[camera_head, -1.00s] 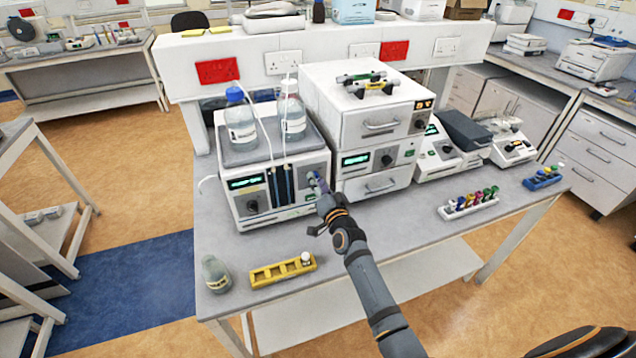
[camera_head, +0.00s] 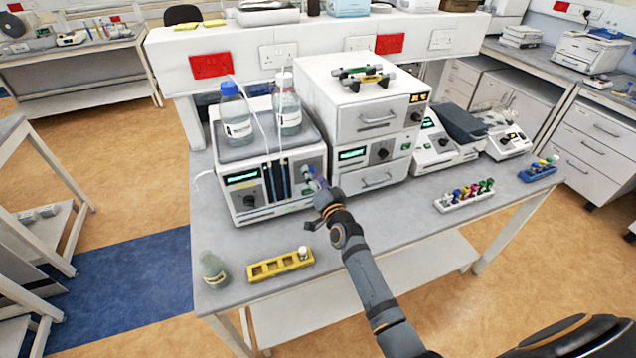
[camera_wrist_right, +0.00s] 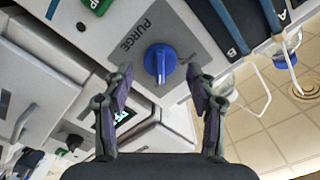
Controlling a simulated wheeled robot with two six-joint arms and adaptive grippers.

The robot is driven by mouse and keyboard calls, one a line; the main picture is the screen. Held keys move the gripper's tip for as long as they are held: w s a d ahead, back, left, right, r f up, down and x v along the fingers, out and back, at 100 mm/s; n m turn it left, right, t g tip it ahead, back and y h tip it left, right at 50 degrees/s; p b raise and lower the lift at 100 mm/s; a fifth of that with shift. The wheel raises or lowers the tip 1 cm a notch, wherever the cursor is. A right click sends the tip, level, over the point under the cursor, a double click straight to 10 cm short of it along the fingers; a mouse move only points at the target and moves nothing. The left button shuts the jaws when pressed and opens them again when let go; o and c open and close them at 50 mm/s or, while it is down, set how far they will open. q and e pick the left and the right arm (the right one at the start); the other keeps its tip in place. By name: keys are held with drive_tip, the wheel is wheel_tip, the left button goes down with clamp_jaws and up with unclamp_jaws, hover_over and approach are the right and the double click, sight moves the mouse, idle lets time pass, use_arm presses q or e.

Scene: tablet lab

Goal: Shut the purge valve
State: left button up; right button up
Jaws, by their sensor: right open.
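The purge valve is a blue knob (camera_wrist_right: 160,60) on a grey plate marked PURGE in the right wrist view. It sits on the front of the white pump unit (camera_head: 283,205), near that unit's right edge. My right gripper (camera_wrist_right: 158,88) is open, its two fingers on either side of the knob in the picture and apart from it. I cannot tell how deep the fingertips reach. My left gripper is not in view.
Bottles, one blue-capped (camera_head: 235,113), stand on the pump unit. To its right is a stack of white instruments (camera_head: 375,125). A yellow rack (camera_head: 280,266) and a small flask (camera_head: 213,268) lie at the bench front. A vial rack (camera_head: 464,200) stands to the right.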

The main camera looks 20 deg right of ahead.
drive_tip(key=s, duration=1.1)
drive_tip(key=shift+s+d, duration=0.2)
drive_tip(key=shift+s, duration=0.15)
